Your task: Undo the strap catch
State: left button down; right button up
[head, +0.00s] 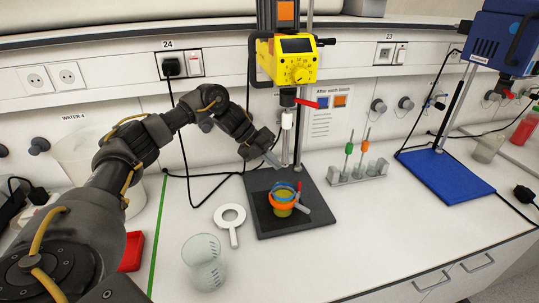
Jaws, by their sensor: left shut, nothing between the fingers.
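A small vessel with yellow-green contents (283,211) stands on the dark base plate (262,228) of a yellow stirrer stand. An orange strap (275,203) runs around it, with a blue ring at its top. A small red part shows at the strap's right side; I cannot tell whether it is the catch. A grey arm-like piece sticks out to the right of the vessel. My left gripper (277,164) is shut and empty, behind and above the vessel, close to the stand's rod and apart from the strap. My right gripper is out of view.
The yellow stirrer head (288,62) with a red lever hangs above. A white ring with handle (231,219) and an empty glass beaker (203,262) stand front left. A small rack (355,174) and a blue-based stand (446,173) are right.

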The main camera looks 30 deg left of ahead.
aim_at(299, 186)
pick_arm(q)
jog(key=p+x, duration=0.3)
jog(key=x, duration=0.5)
jog(key=shift+w+d, duration=0.1)
jog(key=shift+d, duration=0.05)
jog(key=shift+w+d+f, duration=0.15)
jog(key=shift+d+f, duration=0.05)
jog(key=shift+f, duration=0.25)
jog(key=shift+a, duration=0.1)
